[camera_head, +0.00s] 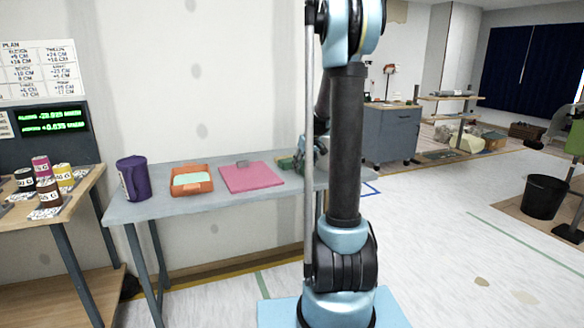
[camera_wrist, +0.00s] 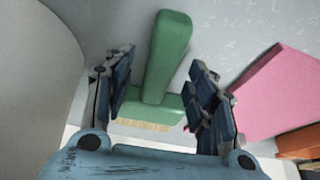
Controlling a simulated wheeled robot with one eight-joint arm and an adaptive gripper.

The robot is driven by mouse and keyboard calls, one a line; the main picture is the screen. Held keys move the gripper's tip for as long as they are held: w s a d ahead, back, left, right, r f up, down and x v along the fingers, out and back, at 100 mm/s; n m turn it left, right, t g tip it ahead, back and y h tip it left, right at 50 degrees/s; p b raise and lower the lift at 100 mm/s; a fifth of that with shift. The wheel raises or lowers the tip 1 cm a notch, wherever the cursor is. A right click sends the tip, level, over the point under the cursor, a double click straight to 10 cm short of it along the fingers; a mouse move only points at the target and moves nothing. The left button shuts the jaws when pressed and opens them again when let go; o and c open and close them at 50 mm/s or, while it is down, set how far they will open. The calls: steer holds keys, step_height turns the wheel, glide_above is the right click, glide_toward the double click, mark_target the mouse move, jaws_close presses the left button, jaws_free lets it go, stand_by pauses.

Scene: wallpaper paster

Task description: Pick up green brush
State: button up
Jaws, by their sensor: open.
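The green brush (camera_wrist: 168,55) lies in the wrist view with its handle pointing up the picture and its head with pale bristles lower down. My gripper (camera_wrist: 157,85) is open, with one finger on each side of the brush. In the head view a small part of the green brush (camera_head: 286,163) shows at the right part of the grey table (camera_head: 140,212), mostly hidden behind my gripper (camera_head: 305,160) and arm.
A pink board (camera_head: 252,178) lies left of the brush; it also shows in the wrist view (camera_wrist: 275,95). Further left are an orange tray (camera_head: 192,190) with pale green contents and a purple jug (camera_head: 131,180). Several jars stand on the wooden table (camera_head: 85,190) at far left.

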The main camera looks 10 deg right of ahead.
steer(key=shift+x, duration=0.85)
steer(key=c, duration=1.1)
steer(key=shift+c, duration=0.2)
step_height(320, 180, up, 10)
steer(key=o, duration=0.4)
jaws_close()
